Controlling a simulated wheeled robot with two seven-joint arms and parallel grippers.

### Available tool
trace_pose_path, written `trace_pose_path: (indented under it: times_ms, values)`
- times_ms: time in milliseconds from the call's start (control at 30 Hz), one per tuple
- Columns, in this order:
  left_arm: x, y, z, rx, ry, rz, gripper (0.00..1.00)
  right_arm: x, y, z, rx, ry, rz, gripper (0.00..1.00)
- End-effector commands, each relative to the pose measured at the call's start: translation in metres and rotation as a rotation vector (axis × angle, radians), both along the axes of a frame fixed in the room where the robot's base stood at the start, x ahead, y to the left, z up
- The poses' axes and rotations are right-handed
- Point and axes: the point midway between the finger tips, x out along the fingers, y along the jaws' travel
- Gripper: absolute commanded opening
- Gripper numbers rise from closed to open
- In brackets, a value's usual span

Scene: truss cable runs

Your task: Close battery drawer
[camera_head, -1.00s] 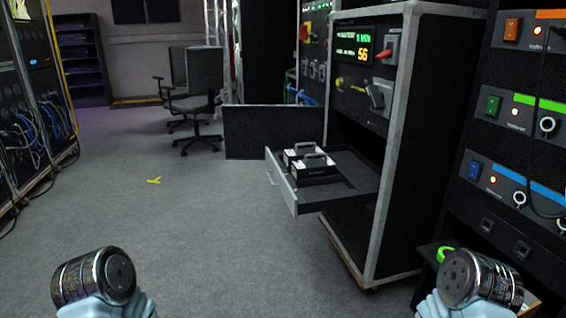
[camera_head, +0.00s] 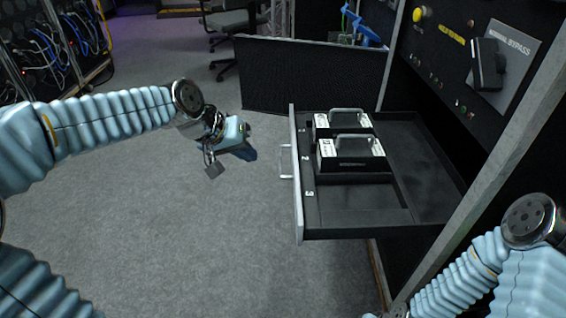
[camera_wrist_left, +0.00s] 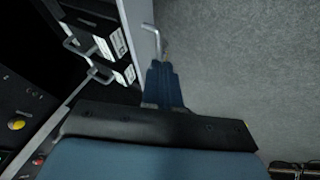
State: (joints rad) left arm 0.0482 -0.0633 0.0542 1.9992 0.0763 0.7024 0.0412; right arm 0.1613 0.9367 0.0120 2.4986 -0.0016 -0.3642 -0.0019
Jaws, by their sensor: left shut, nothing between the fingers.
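The battery drawer (camera_head: 297,200) is pulled out of the rack, with a light front panel and a metal handle (camera_head: 285,162). Two black batteries with grey handles, a rear one (camera_head: 343,122) and a front one (camera_head: 352,150), sit in the slots marked 1 and 2. The slot marked 3 is empty. My left gripper (camera_head: 250,154) is shut and empty, to the left of the drawer front and apart from it. In the left wrist view its blue fingers (camera_wrist_left: 163,88) are together just below the drawer handle (camera_wrist_left: 151,40). My right gripper is out of view.
The rack's silver frame edge (camera_head: 480,150) and its control panel with a yellow button (camera_head: 419,14) stand right of the drawer. A black panel (camera_head: 310,75) stands behind. A chair (camera_head: 228,25) is farther back. The carpet left of the drawer is clear.

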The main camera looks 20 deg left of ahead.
Motion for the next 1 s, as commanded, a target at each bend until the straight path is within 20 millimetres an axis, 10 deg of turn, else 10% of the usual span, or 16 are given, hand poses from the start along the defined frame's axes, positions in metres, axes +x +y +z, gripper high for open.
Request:
trace_pose_path:
  times_ms: [167,600,1000]
  values:
    - [0.000,-0.001,0.006,-0.002,-0.010,-0.002,0.00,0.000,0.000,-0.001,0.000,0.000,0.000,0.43]
    - [0.043,-0.032,-0.066,-0.002,-0.008,-0.003,0.00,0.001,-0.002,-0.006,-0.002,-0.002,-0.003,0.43]
    - [0.055,-0.070,-0.065,-0.002,-0.011,-0.001,0.00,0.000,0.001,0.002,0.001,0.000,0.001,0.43]
